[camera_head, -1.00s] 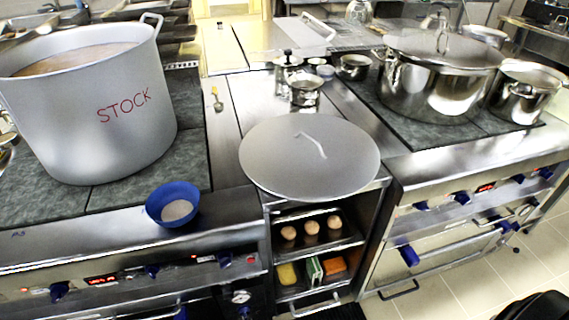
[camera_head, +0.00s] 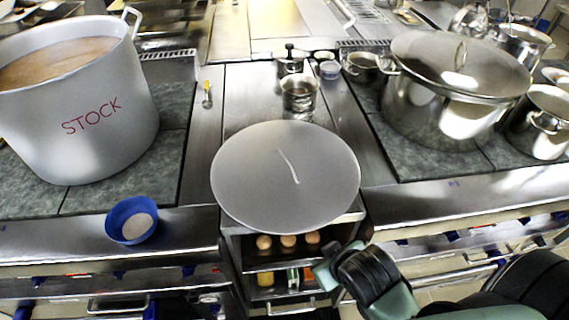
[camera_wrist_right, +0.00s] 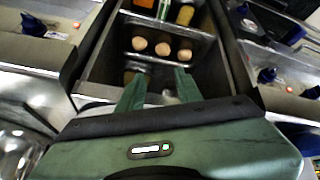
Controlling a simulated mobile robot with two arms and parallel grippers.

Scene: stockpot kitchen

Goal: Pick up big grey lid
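The big grey lid (camera_head: 250,180) lies flat on the steel counter between two stoves, in the head view. Its thin light bar handle (camera_head: 289,166) stands at the middle, and its front rim reaches over the open shelves. My right gripper (camera_head: 326,274) is in front of those shelves, below and to the right of the lid's front rim, and apart from the handle. In the right wrist view the two green fingers of my right gripper (camera_wrist_right: 158,92) are spread with nothing held between them. My left gripper is not in view.
A large stock pot (camera_head: 75,105) stands left, with a blue bowl (camera_head: 132,220) near its front. A lidded steel pot (camera_head: 440,110) stands right. A small pan (camera_head: 299,97) sits behind the lid. Eggs (camera_head: 288,241) lie on the shelf below, also in the right wrist view (camera_wrist_right: 162,49).

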